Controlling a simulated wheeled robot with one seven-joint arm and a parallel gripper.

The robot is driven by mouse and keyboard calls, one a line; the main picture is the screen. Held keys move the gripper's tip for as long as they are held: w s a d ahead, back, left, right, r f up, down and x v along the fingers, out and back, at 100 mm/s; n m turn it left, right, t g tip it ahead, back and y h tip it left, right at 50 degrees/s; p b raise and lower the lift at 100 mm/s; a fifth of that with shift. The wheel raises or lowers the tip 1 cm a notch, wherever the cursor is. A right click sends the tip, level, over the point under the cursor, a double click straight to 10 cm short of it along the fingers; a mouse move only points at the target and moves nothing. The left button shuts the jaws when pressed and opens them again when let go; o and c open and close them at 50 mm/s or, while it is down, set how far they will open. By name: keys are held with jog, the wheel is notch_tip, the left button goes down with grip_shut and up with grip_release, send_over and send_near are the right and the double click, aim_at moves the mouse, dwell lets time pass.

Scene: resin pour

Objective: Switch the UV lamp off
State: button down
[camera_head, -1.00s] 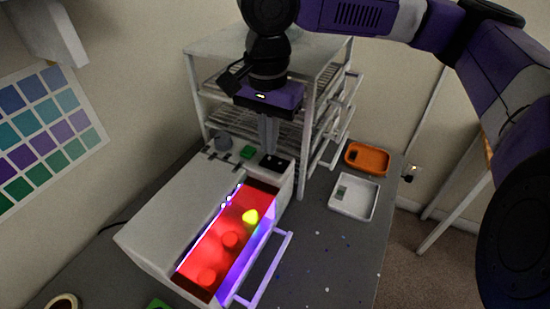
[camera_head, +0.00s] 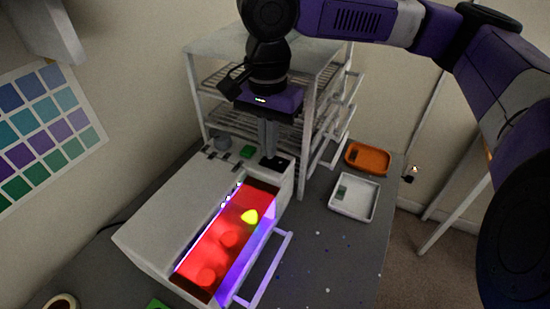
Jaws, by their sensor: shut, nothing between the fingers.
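The UV lamp (camera_head: 165,225) is a long white box with a red window that glows red and violet, so it is lit.
A white wire rack (camera_head: 312,112) stands right behind the lamp. An orange tray (camera_head: 367,159) and a white tray (camera_head: 354,197) lie to the right on the grey table (camera_head: 325,262). A white bar handle (camera_head: 264,274) sticks out at the lamp's front.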

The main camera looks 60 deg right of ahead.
jog(key=shift+f, duration=0.35)
dwell(0.3)
notch_tip(320, 180, up, 7)
jog(key=p, duration=0.7)
jog(key=shift+r, duration=0.1)
jog(key=shift+s, duration=0.1)
dwell(0.5)
